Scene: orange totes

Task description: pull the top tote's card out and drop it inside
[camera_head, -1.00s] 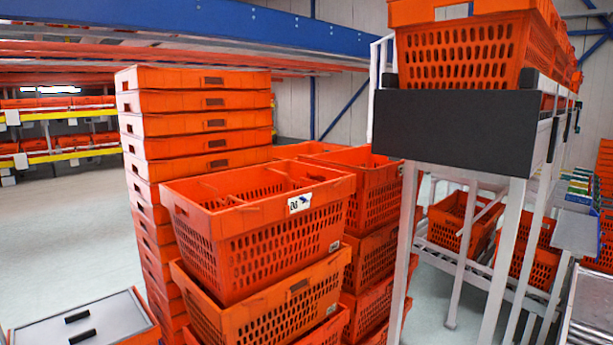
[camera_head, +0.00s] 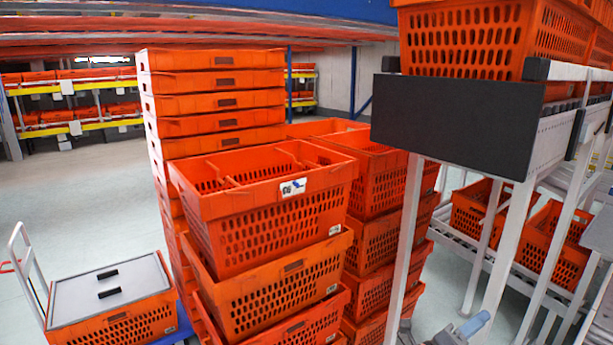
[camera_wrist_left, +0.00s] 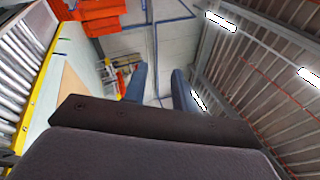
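The top tote (camera_head: 262,228) is an orange slatted crate at the top of the front stack, open at the top with dividers inside. Its card (camera_head: 293,187), white with a dark blue mark, sits on the upper front rim near the right corner.
Orange stacks stand behind and beside the front stack. A rack with a dark end panel (camera_head: 455,118) and white posts stands at the right, close to the stacks. A grey-lidded tote (camera_head: 110,290) sits at the lower left. Open floor (camera_head: 80,195) lies at the left.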

